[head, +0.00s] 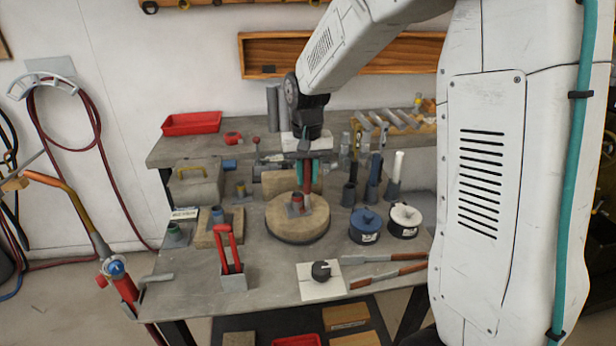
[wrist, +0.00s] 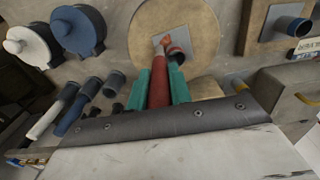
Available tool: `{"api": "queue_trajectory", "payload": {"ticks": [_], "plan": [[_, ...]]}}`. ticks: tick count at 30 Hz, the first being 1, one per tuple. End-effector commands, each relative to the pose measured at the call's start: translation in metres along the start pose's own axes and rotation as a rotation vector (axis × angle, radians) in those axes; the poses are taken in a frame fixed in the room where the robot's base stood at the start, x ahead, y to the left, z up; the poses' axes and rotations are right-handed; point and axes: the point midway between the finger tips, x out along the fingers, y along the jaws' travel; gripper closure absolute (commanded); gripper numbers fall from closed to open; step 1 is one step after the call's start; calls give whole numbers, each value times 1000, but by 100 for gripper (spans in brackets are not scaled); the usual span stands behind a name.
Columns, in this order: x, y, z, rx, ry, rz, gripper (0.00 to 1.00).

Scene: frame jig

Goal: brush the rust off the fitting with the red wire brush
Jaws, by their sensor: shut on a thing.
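My gripper (head: 304,172) has teal fingers and points down over the round wooden board (head: 318,228). It is shut on the red wire brush (head: 308,187), whose red handle also shows between the fingers in the wrist view (wrist: 159,82). The fitting (head: 296,202) is a short reddish-brown pipe piece on a grey square plate on the board. In the wrist view the fitting (wrist: 180,54) is just beside the brush's far end. I cannot tell whether they touch.
A blue-handled brush (head: 375,168) and a white-handled one (head: 398,164) stand in dark cups right of the board; another cup (head: 349,194) looks empty. Blue (head: 365,226) and white (head: 404,220) lidded pots stand in front. A red-handled tool (head: 227,245) stands front left.

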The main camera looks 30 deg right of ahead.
Motion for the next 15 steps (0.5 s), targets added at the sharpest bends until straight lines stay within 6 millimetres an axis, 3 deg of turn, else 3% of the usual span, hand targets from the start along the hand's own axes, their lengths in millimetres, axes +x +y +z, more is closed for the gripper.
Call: {"api": "queue_trajectory", "payload": {"ticks": [5, 15], "plan": [[0, 0, -3, 0, 1, 0, 100], [1, 2, 13, 0, 1, 0, 100]]}}
